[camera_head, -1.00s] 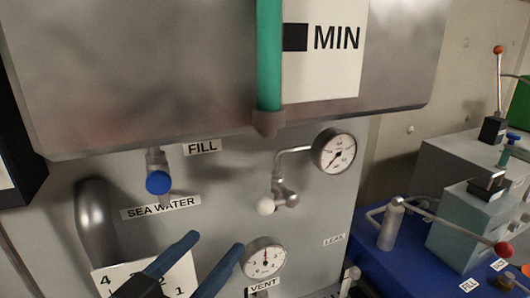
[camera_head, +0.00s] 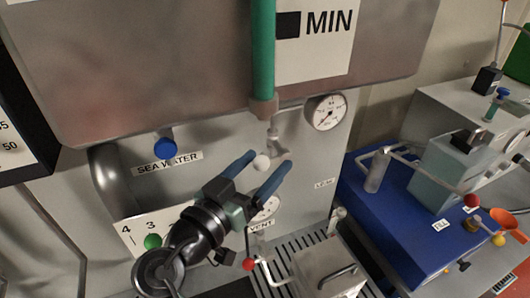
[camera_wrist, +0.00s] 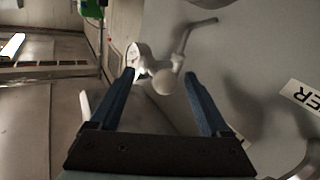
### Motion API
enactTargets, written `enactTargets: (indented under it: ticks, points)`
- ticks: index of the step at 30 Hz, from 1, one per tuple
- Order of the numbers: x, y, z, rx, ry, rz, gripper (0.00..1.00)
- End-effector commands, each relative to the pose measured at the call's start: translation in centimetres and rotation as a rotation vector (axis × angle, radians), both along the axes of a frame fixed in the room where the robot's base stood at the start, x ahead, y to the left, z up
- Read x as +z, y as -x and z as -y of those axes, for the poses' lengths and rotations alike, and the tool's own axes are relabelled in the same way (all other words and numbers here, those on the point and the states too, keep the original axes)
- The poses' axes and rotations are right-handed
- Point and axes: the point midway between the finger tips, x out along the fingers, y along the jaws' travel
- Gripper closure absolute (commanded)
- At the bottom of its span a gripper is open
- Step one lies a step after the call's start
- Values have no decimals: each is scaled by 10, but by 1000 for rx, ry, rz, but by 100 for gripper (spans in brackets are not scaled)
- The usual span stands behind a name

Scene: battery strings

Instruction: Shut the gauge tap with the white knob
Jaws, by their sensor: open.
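The white knob (camera_head: 262,162) of the gauge tap sits on a small metal valve body below the upper gauge (camera_head: 326,112). My gripper (camera_head: 268,161) has two blue fingers, open, with the white knob showing between their tips in the head view. In the wrist view the white knob (camera_wrist: 164,82) lies between and just past the fingertips of my gripper (camera_wrist: 160,75), and a bent pipe (camera_wrist: 186,36) runs off from the tap to the upper right. I cannot tell whether a finger touches the knob.
A blue knob (camera_head: 165,147) is to the left by the SEA WATER label (camera_head: 168,164). A green sight tube (camera_head: 263,50) hangs above the tap. A blue bench (camera_head: 405,225) with levers stands at the right.

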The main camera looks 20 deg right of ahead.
Motion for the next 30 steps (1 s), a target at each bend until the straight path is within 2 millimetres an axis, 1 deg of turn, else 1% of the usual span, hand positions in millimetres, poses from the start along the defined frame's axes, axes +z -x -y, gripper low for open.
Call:
enactTargets:
  ticks: [1, 4, 12, 14, 15, 17, 18, 20, 24, 25, 30]
  points:
    - [2, -2, 4, -1, -1, 0, 20]
    - [0, -5, 8, -1, -1, -1, 20]
    - [-1, -6, 9, 0, -1, -1, 20]
    - [-1, -6, 9, 0, -1, -1, 29]
    - [-1, -6, 9, 0, -1, -1, 36]
    - [-1, -6, 9, 0, -1, -1, 47]
    - [0, -6, 8, 1, 0, 0, 54]
    - [0, -6, 8, 2, 0, 0, 65]
    - [0, -6, 7, 4, 0, 0, 90]
    - [0, -7, 7, 5, 0, 0, 95]
    - [-2, -7, 6, 8, 6, 1, 95]
